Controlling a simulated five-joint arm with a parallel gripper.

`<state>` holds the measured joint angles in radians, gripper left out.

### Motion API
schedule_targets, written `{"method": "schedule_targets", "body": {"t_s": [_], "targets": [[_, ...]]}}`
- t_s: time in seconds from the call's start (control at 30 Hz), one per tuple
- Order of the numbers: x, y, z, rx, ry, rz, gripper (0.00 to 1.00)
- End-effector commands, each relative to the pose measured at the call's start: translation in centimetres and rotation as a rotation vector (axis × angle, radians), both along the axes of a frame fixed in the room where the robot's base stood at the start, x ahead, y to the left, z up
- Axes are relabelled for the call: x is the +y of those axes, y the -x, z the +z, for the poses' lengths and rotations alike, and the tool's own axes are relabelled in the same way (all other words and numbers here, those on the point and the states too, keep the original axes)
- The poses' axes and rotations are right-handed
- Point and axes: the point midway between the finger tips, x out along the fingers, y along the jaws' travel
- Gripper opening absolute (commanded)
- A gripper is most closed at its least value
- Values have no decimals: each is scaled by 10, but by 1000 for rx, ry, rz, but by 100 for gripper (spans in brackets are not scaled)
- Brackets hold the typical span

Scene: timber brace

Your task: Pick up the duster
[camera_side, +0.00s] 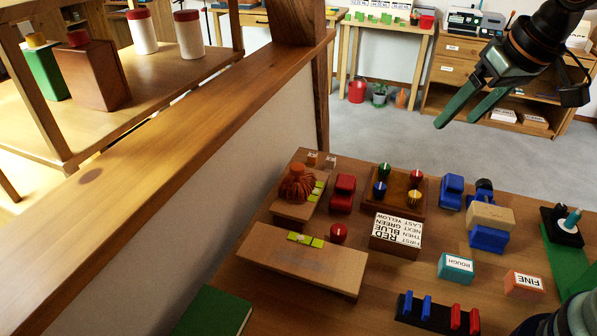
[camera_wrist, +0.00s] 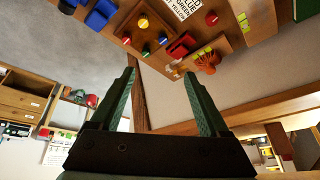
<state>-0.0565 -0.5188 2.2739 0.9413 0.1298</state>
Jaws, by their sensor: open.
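The duster appears to be the round, reddish-brown bristly thing with an orange knob (camera_side: 297,184). It sits on a small wooden block at the back left of the table in the side view. In the wrist view it shows as an orange tufted shape (camera_wrist: 208,62) near the right finger. My gripper (camera_side: 455,121) is open and empty, high above the back right of the table, well apart from the duster. Its two green fingers also show in the wrist view (camera_wrist: 159,74), with nothing between them.
A red car (camera_side: 342,194) stands right of the duster. A peg board (camera_side: 405,190) with coloured knobs, a lettered block (camera_side: 395,236), and blue vehicles (camera_side: 451,192) lie farther right. A long wooden block (camera_side: 300,262) lies in front. A wooden rail (camera_side: 165,150) rises along the left.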

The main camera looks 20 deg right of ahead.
Motion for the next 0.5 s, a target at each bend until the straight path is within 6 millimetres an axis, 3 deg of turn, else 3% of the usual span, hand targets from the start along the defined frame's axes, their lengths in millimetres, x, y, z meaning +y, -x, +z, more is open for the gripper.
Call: {"method": "schedule_targets", "body": {"t_s": [0.27,0.5], "targets": [[42,-73,12,88,-72,-96,79],[86,-133,-4,160,-117,-188,79]]}}
